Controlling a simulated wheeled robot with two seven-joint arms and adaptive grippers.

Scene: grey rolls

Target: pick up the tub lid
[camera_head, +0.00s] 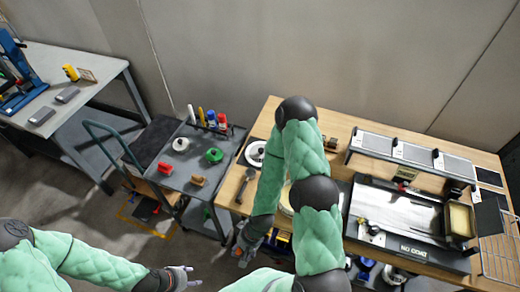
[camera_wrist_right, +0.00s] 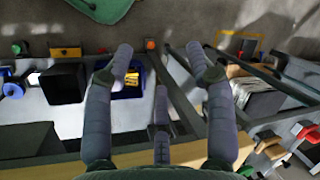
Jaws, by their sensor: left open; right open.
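A pale cream round thing (camera_head: 286,200) on the wooden bench is mostly hidden behind my right arm. A white disc with a dark middle (camera_head: 255,153) lies near the bench's left edge. I cannot tell which of them, if either, is the tub lid. My right gripper (camera_head: 243,252) is low at the bench's front left corner, apart from both. In the right wrist view its fingers (camera_wrist_right: 160,52) are spread and empty. My left gripper (camera_head: 182,276) is open and empty over the floor, left of the bench.
The wooden bench (camera_head: 228,192) carries a black-framed machine (camera_head: 410,222) and a rack of grey plates (camera_head: 415,152) on the right. A grey cart (camera_head: 190,165) with bottles and small tools stands to the left. In the wrist view, a blue bin (camera_wrist_right: 118,92) sits below.

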